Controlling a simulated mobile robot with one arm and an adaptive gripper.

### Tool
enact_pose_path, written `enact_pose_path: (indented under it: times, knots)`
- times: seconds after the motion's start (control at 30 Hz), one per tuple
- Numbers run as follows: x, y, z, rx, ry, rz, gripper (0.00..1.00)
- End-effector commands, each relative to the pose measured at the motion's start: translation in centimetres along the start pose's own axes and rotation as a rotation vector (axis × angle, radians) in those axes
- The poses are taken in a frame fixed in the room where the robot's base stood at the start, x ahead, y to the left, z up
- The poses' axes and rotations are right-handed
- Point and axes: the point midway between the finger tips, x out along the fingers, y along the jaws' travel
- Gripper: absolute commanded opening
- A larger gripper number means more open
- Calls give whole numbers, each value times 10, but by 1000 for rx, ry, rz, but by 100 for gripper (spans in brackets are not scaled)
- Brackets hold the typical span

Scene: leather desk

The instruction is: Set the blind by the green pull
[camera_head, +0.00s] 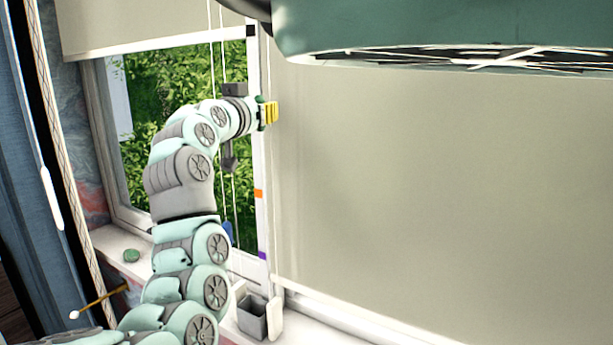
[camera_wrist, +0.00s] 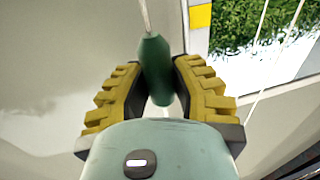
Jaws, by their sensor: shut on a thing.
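The green pull (camera_wrist: 155,62) hangs on a thin pale cord in the wrist view. My gripper (camera_wrist: 158,85) has its yellow ridged fingers on both sides of the pull and is shut on it. In the head view my gripper (camera_head: 267,112) is at the window post between two blinds; the pull is mostly hidden there. The left blind (camera_head: 150,22) is high, with the window open to view below it. The right blind (camera_head: 440,180) hangs down almost to the sill. The post carries black (camera_head: 250,31), orange (camera_head: 258,193) and purple (camera_head: 262,255) marks. A yellow mark (camera_wrist: 200,16) shows in the wrist view.
A blue pull (camera_head: 227,232) hangs on cords left of the post, behind my arm. A grey open box (camera_head: 252,318) and a green stone (camera_head: 131,255) are on the sill. A large teal shade (camera_head: 440,25) covers the upper right of the head view.

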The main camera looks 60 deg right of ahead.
Motion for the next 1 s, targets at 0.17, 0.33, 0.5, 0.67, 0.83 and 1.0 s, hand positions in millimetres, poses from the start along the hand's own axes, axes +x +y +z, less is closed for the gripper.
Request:
enact_pose_path:
  times: [0.17, 0.33, 0.5, 0.67, 0.83, 1.0]
  knots:
    - [0, 1, -34, 3, 3, 3, 0]
    - [0, 0, -53, 3, 5, 2, 0]
    - [0, 0, -59, 0, 2, 2, 0]
    - [0, 0, -61, 0, 3, 2, 0]
    - [0, 0, -62, 0, 6, 3, 0]
    - [0, 0, -62, 1, 6, 3, 36]
